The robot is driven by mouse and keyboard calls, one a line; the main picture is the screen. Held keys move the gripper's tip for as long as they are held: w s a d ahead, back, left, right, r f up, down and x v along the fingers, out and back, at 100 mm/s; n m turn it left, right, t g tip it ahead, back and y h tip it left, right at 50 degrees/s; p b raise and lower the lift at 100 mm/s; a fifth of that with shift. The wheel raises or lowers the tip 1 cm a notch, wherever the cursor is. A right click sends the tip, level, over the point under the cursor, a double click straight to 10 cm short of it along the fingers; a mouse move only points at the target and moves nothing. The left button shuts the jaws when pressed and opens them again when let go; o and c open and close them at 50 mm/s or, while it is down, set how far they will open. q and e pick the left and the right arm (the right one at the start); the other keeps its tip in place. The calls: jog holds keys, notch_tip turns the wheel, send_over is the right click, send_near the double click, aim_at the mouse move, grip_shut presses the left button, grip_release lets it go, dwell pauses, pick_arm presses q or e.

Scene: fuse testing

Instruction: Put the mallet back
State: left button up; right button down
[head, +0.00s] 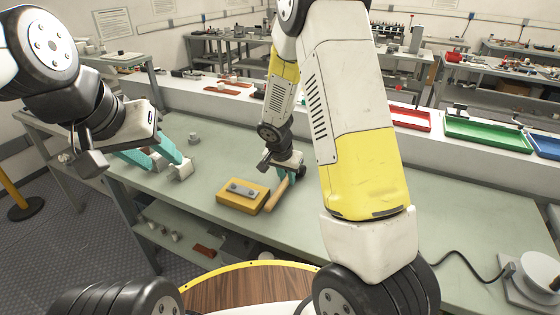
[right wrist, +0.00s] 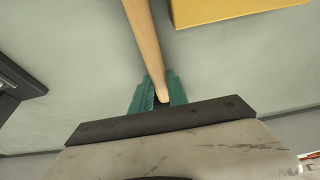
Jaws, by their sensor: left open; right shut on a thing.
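The mallet's pale wooden handle (head: 277,195) is between the teal fingers of my right gripper (head: 285,178), low over the green bench top. The right wrist view shows the handle (right wrist: 148,50) running from between the fingers (right wrist: 157,92) up out of the picture. I cannot make out the mallet's head in either view. The handle lies just right of a yellow block (head: 228,199) with a grey metal piece (head: 243,190) on top. My left gripper (head: 170,166) is open and empty at the left over the bench.
A small grey cylinder (head: 193,138) stands on the bench (head: 225,160) behind my left gripper. Red (head: 410,118), green (head: 488,134) and blue (head: 545,146) trays sit on the raised shelf at the right. A white device with a black cable (head: 535,275) is at the far right. The bench's left part is mostly clear.

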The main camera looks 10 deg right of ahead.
jog(key=shift+f, duration=0.2)
dwell(0.4)
jog(key=c, duration=1.2)
grip_release()
